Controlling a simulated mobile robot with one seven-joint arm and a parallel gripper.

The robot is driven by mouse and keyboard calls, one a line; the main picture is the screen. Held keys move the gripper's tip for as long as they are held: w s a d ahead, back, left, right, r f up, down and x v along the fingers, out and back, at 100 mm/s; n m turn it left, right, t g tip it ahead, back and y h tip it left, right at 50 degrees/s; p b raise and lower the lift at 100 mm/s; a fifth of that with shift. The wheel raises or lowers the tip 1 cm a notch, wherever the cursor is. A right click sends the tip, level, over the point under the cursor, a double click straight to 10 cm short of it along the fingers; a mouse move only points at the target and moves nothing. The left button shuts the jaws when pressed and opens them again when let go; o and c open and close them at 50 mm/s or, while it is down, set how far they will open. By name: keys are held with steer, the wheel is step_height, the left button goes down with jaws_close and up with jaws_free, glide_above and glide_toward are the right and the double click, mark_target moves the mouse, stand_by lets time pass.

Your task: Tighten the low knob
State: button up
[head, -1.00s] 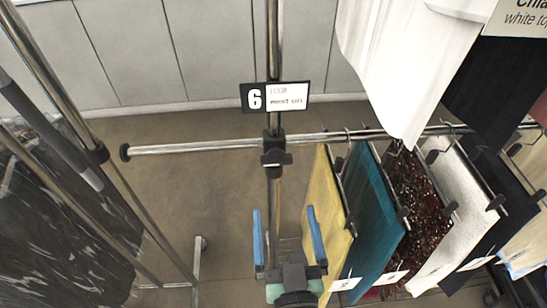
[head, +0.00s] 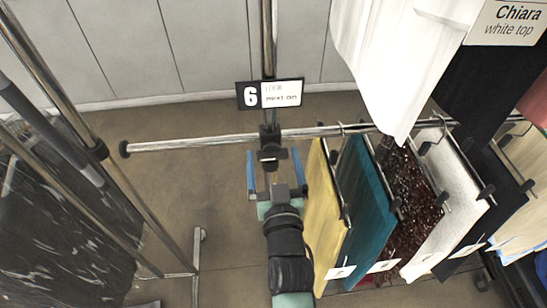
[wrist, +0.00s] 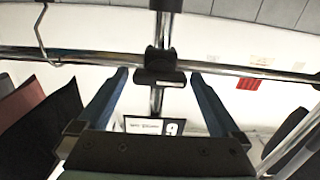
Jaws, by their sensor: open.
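The low knob (head: 270,155) is a black clamp knob where the horizontal chrome rail crosses the upright pole, under the number 6 card. In the wrist view the knob (wrist: 160,77) is centred, just past and between the blue fingertips. My gripper (head: 273,158) is open and empty. Its two blue fingers stand left and right of the knob, with gaps on both sides in the wrist view (wrist: 160,75). I cannot tell whether the fingertips reach as far as the knob. The wrist hides the lower pole in the head view.
A yellow garment (head: 325,215) hangs close to the right of my gripper, then a teal one (head: 362,205) and several more. The number 6 card (head: 270,94) is on the pole above. Another rack (head: 60,90) with dark clothes stands left. The rail's left part (head: 190,144) is bare.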

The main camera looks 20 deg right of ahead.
steer(key=c, duration=1.2)
steer(key=shift+o, duration=0.2)
steer(key=m, duration=0.4)
steer(key=shift+m+p, duration=0.3)
steer(key=shift+p, duration=0.05)
steer(key=m, duration=0.4)
steer(key=shift+m+p, duration=0.3)
steer(key=m, duration=0.4)
steer(key=shift+p, duration=0.3)
steer(key=shift+m, duration=2.4)
